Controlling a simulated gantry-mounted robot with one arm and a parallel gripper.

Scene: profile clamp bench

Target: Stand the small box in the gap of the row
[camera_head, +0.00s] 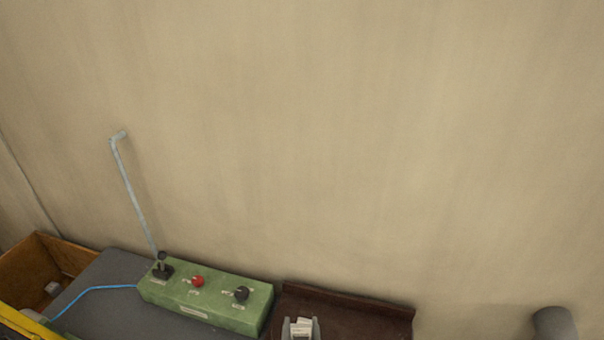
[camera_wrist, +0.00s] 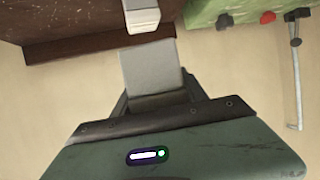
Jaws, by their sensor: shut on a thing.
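My gripper (camera_head: 301,321) shows at the bottom edge of the head view, with two grey fingers shut on a small white box (camera_head: 301,329). In the wrist view the white box (camera_wrist: 142,17) is at the top edge, at the end of the grey finger (camera_wrist: 150,70). Only part of the box shows, and its lower end is out of view. The held box is in front of the dark brown rack (camera_head: 345,306); I cannot tell its height above it. No row of boxes and no gap can be made out in either view.
A green control box (camera_head: 207,296) with a red button and black knobs stands left of the brown rack. A wooden crate (camera_head: 72,252) and a blue cable (camera_head: 95,289) are farther left. A bent metal rod (camera_head: 132,190) rises behind. A grey cylinder (camera_head: 555,324) is at right.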

